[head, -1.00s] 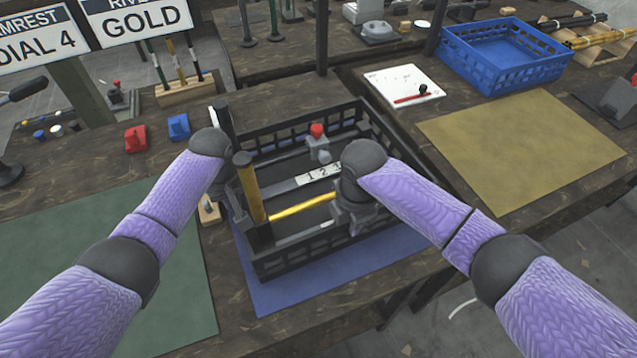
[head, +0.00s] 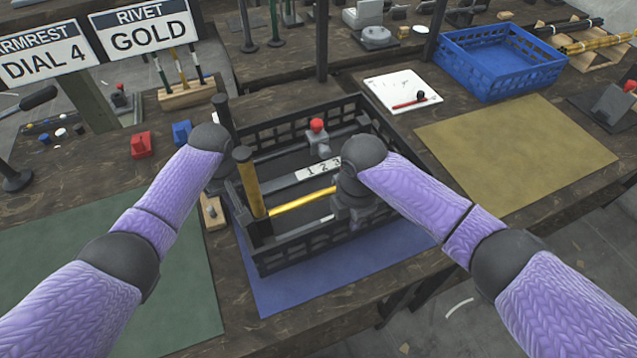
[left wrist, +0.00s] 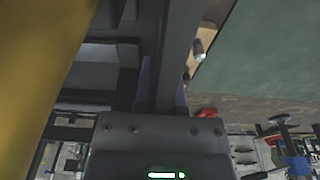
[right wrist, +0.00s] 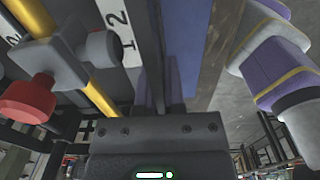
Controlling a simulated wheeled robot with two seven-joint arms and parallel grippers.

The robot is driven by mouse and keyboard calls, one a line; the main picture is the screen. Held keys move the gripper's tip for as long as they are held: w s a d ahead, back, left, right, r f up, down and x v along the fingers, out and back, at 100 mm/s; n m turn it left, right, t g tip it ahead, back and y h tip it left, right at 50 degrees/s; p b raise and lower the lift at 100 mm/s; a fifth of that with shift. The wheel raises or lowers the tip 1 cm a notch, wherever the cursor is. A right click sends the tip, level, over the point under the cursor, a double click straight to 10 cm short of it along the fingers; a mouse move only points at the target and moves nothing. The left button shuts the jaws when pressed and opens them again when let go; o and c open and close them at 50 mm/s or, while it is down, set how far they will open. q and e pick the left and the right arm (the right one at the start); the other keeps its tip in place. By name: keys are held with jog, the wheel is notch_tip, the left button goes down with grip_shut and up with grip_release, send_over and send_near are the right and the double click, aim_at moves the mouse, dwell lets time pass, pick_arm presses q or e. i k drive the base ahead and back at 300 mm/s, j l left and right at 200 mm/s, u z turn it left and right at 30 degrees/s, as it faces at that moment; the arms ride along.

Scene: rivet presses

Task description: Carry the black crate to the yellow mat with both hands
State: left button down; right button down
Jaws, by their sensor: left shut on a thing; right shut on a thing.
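The black crate (head: 290,254) is in the middle of the head view, over the blue mat (head: 290,293). It looks roughly level and slightly raised. It holds a press with a red knob (head: 317,125), a gold rod (head: 303,201) and a strip marked 1 2 3. My left gripper (left wrist: 160,90) is shut on the crate's left wall; in the head view my arm mostly hides it. My right gripper (right wrist: 161,95) is shut on the right wall, and its wrist shows in the head view. The yellow mat (head: 515,150) lies bare at the right.
A white board (head: 400,90) with a red pen-like item lies behind the crate, left of the yellow mat. A blue basket (head: 500,62) stands behind that mat. Red (head: 141,145) and blue (head: 181,132) blocks stand at the left, behind a clear green mat (head: 110,250).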

aim_at(520, 145)
jog(key=i+l, duration=0.1)
jog(key=l, duration=0.3)
jog(key=i+l, duration=0.1)
jog(key=l, duration=0.35)
jog(key=i+l, duration=0.1)
jog(key=l, duration=0.3)
jog(key=i+l, duration=0.1)
jog(key=l, duration=0.3)
jog(key=i+l, duration=0.1)
jog(key=l, duration=0.35)
jog(key=i+l, duration=0.1)
jog(key=l, duration=0.3)
jog(key=i+l+z, duration=0.1)
jog(key=l, duration=0.3)
